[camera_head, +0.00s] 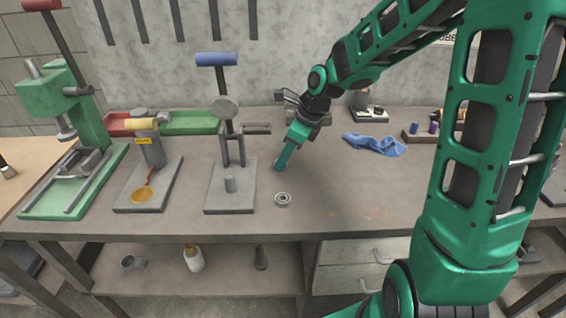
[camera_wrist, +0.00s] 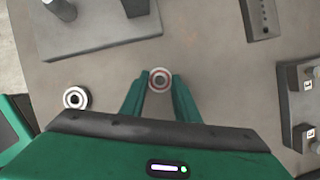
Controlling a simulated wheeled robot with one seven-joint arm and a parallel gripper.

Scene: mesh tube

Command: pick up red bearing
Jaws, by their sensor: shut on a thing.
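The red bearing (camera_wrist: 160,79), a small ring with a reddish band, sits between the tips of my gripper's two green fingers in the wrist view. My gripper (camera_wrist: 160,84) is shut on it. In the head view my gripper (camera_head: 280,165) points down at the workbench, and its fingers hide the red bearing. I cannot tell whether the bearing still touches the bench. A second bearing (camera_head: 282,199), plain metal with no red, lies on the bench nearer the front edge. It also shows left of my fingers in the wrist view (camera_wrist: 75,98).
A grey press with a blue handle (camera_head: 216,59) stands left of my gripper. A yellow-handled press (camera_head: 141,124) and a green press (camera_head: 62,100) stand farther left. A blue cloth (camera_head: 375,145) lies to the right. The bench front right of the plain bearing is clear.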

